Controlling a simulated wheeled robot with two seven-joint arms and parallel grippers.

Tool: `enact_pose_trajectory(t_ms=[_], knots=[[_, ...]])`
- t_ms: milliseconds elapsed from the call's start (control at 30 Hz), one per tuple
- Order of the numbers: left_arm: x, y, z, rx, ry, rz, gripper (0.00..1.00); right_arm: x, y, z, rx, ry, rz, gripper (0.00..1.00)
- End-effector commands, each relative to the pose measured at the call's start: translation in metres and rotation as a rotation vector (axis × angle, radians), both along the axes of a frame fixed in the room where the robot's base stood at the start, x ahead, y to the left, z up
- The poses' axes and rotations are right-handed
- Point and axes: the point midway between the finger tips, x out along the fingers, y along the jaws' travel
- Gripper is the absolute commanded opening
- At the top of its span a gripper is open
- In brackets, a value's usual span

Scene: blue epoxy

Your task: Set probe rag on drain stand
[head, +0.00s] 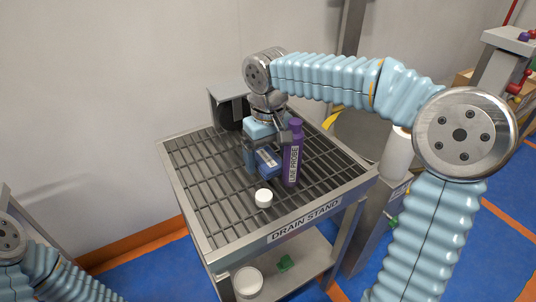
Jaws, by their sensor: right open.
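The drain stand (207,205) is a grey metal stand with a slatted top and a "DRAIN STAND" label on its front edge. My right gripper (265,150) points down over the middle of the slatted top, with its jaws open. A small blue item with a pale label (268,161), possibly the probe rag, is at the fingers and seems to rest on the slats. The fingers partly hide it, and its label is too small to read. My left arm shows at the lower left, but its gripper is out of view.
A purple bottle (293,158) labelled "LINE PROBE" stands close beside the right gripper. A white round jar (263,198) stands nearer the front. A dark grey holder (231,110) is at the back. The left part of the slats is clear. A white tub (248,282) is on the lower shelf.

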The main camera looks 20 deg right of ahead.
Motion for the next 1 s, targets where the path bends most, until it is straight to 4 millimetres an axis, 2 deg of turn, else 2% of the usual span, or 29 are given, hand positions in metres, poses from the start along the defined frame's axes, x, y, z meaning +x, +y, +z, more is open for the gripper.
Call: enact_pose_trajectory(t_ms=[133, 267, 600, 700, 833, 1000], knots=[[0.000, 0.000, 0.001, 0.000, 0.000, 0.000, 0.68, 0.000, 0.000, 0.002, 0.000, 0.000, 0.000, 0.88], [0.000, 0.000, 0.004, 0.000, 0.000, 0.000, 0.68, 0.001, 0.000, 0.015, -0.001, -0.002, -0.001, 0.88], [0.000, -0.001, 0.016, -0.002, 0.000, -0.002, 0.68, 0.001, 0.001, 0.092, 0.001, -0.003, 0.001, 0.88], [0.000, -0.001, 0.019, -0.002, 0.001, -0.003, 0.68, 0.001, 0.001, 0.108, 0.001, -0.003, 0.001, 0.88], [0.000, -0.001, 0.021, -0.002, 0.000, -0.004, 0.68, 0.001, 0.000, 0.120, 0.000, -0.001, 0.001, 0.88], [0.000, -0.001, 0.021, -0.002, 0.000, -0.004, 0.68, 0.000, 0.000, 0.123, 0.000, 0.001, 0.000, 0.88]])
